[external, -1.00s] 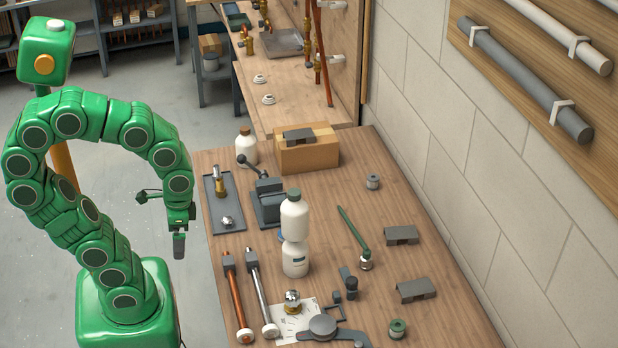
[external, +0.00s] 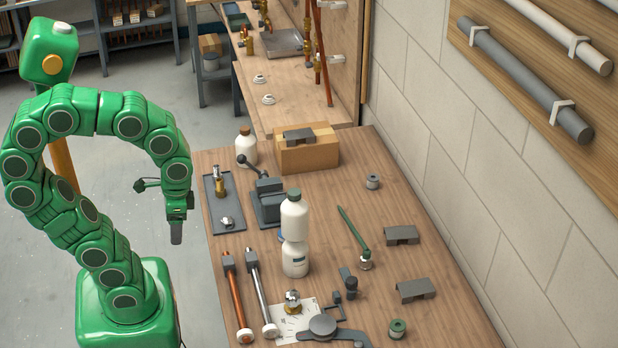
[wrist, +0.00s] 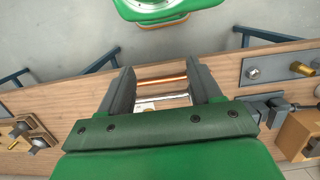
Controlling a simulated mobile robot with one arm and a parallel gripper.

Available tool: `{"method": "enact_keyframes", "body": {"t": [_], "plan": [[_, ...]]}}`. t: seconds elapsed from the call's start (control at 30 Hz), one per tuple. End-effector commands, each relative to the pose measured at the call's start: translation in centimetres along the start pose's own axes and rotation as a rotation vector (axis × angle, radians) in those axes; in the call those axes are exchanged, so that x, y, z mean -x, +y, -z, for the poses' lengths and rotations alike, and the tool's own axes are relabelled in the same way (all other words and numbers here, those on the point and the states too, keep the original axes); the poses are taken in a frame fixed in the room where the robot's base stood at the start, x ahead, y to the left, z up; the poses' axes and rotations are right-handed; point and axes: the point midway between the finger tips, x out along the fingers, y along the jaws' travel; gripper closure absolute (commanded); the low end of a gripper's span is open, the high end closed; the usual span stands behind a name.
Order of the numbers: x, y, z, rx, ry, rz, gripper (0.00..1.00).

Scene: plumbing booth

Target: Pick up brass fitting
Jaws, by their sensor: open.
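A brass fitting (external: 220,183) stands upright on the grey tray (external: 212,213) at the left edge of the workbench, behind a small chrome piece (external: 226,222). In the wrist view the brass fitting (wrist: 302,69) shows at the far right, on the tray. Another fitting, brass and chrome (external: 292,299), stands on a white paper near the front of the bench. My gripper (external: 176,232) hangs off the bench's left edge, left of and in front of the tray, pointing down. In the wrist view my gripper (wrist: 160,75) is open and empty, with the pipes showing between its fingers.
A copper pipe (external: 236,295) and a chrome pipe (external: 262,290) lie near the bench's left edge. A grey vise (external: 268,203) stands right of the tray, and white bottles (external: 295,245) stand mid-bench. A cardboard box (external: 306,155) is at the back.

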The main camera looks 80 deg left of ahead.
Motion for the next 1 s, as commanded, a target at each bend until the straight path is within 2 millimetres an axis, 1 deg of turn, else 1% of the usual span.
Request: {"method": "enact_keyframes", "body": {"t": [0.17, 0.37, 0.57, 0.77, 0.87, 0.97, 1.0], "plan": [[1.6, 0.0, -0.2, 0.0, 0.002, 0.0, 0.36], [1.7, -1.7, 1.3, 0.049, 0.045, 0.031, 0.36], [2.0, -4.0, 3.3, 0.108, 0.107, 0.074, 0.36], [2.7, -7.5, 5.8, 0.183, 0.192, 0.138, 0.36], [3.3, -10.1, 7.4, 0.234, 0.252, 0.185, 0.36], [4.3, -13.5, 9.2, 0.29, 0.327, 0.248, 0.36], [4.8, -15.0, 9.9, 0.312, 0.361, 0.275, 0.36]]}}
